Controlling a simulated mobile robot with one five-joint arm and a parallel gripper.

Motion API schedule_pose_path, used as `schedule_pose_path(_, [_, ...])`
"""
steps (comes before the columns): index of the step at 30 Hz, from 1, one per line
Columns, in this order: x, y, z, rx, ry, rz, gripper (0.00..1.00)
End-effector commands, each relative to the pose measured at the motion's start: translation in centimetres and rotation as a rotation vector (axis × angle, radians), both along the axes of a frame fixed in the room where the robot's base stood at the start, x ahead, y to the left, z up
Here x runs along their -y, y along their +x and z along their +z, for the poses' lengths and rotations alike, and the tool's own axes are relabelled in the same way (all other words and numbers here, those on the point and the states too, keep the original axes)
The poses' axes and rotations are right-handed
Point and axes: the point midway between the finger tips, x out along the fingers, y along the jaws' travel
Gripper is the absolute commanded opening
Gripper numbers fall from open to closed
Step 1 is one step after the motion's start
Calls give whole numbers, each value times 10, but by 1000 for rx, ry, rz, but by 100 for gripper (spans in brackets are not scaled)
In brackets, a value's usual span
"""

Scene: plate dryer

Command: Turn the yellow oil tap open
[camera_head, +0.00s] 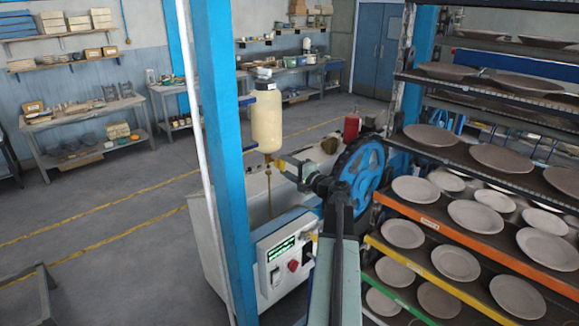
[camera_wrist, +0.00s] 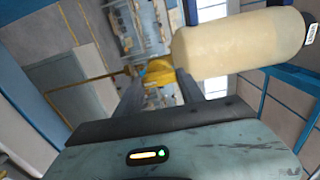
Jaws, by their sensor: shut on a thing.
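The yellow oil tap (camera_head: 276,162) sits under the cream oil bottle (camera_head: 267,122), beside the blue post. My gripper (camera_head: 287,168) reaches it from the right and is shut on it. In the wrist view the yellow tap (camera_wrist: 157,70) shows between the fingertips of my gripper (camera_wrist: 158,76). The bottle (camera_wrist: 238,45) fills the upper right there. A thin brown line hangs below the tap in the head view; I cannot tell whether it is oil or a rod. My fingers partly hide the tap.
A blue post (camera_head: 221,150) stands just left of the bottle. A blue wheel (camera_head: 361,175) is right of my gripper. A control box (camera_head: 285,262) with a red knob is below. A rack of plates (camera_head: 455,222) fills the right side. Open floor lies left.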

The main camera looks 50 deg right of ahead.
Motion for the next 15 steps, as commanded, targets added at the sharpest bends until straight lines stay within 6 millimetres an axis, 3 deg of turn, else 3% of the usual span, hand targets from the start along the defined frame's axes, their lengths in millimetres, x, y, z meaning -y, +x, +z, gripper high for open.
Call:
schedule_pose_path(5, [-1, -1, -2, -5, -3, 3, 5])
schedule_pose_path(6, [-1, -1, -2, -5, -3, 3, 51])
schedule_pose_path(8, [-1, -1, -2, -4, -3, 2, 67])
schedule_pose_path(15, [0, 0, -1, -2, -2, 1, 67])
